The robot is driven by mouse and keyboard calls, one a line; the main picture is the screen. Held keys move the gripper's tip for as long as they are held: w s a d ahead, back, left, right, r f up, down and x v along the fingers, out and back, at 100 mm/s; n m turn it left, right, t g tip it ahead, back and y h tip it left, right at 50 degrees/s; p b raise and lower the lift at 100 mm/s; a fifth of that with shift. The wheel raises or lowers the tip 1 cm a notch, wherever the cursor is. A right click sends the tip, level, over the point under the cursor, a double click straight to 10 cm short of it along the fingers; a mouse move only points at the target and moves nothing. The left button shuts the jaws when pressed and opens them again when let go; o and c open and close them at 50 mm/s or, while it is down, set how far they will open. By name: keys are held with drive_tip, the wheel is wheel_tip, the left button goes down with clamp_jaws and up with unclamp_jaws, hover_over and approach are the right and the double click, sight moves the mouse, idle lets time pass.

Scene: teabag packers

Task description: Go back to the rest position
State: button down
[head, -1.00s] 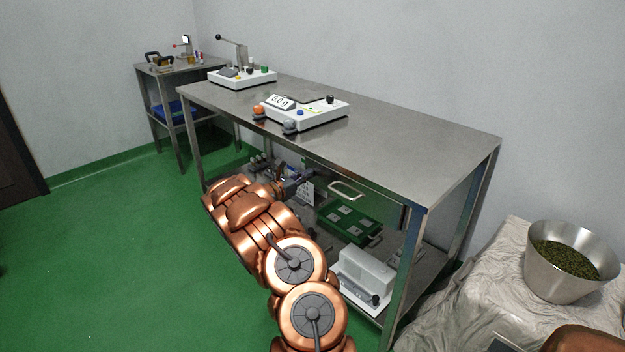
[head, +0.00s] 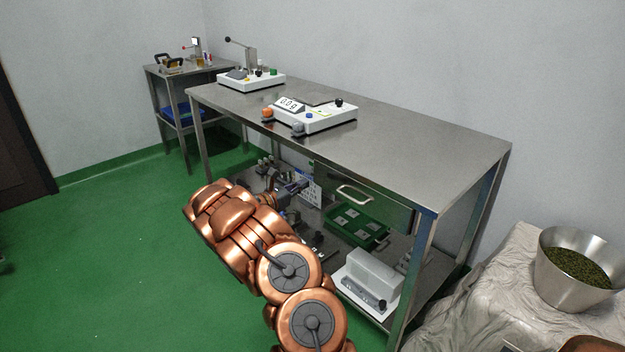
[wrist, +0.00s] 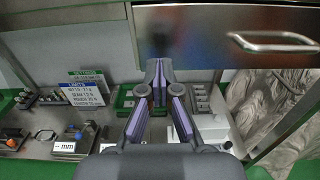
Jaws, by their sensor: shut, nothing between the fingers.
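My gripper (wrist: 160,66) is shut and empty in the wrist view, its purple-lined fingers converging at the tips. It points at the space under the drawer of the steel table. In the head view my gripper (head: 296,187) is small, beside the table's front, level with the shelf space below the top. My copper-coloured arm reaches up from the lower middle and hides part of the lower shelf. The drawer (head: 375,203) has a bar handle (head: 355,193), which also shows in the wrist view (wrist: 275,43); the gripper is apart from it.
The steel table (head: 420,140) carries a scale (head: 315,115) and a lever device (head: 250,80). Below are a green tray (head: 357,225), a white device (head: 368,282) and a sign (wrist: 90,88). A bowl of dried leaves (head: 572,270) stands right. Green floor (head: 110,260) is free left.

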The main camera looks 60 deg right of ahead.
drive_tip(key=v, duration=0.8)
drive_tip(key=shift+w+a+r, duration=0.1)
drive_tip(key=s+a+r+m+g+y, duration=0.3)
drive_tip(key=s+a+r+m+y, duration=0.3)
drive_tip(key=s+a+r+m, duration=0.55)
drive_tip(key=s+a+f+m+t+y, duration=0.15)
drive_tip(key=s+a+y, duration=0.3)
drive_tip(key=a, duration=0.85)
drive_tip(key=s+a+f+m+t+y, duration=0.1)
drive_tip(key=s+a+f+t+y, duration=0.15)
drive_tip(key=s+a, duration=0.7)
drive_tip(key=s+a+f+m+t+y, duration=0.15)
drive_tip(key=a+y, duration=0.25)
drive_tip(key=a, duration=1.3)
wheel_tip(320, 180, up, 23)
drive_tip(key=s+p, duration=0.2)
drive_tip(key=p, duration=2)
drive_tip(key=shift+r+t+p, duration=0.25)
drive_tip(key=shift+t+p, duration=0.1)
drive_tip(key=shift+s+d+n, duration=0.1)
drive_tip(key=shift+d+n, duration=0.05)
drive_tip(key=shift+n, duration=0.1)
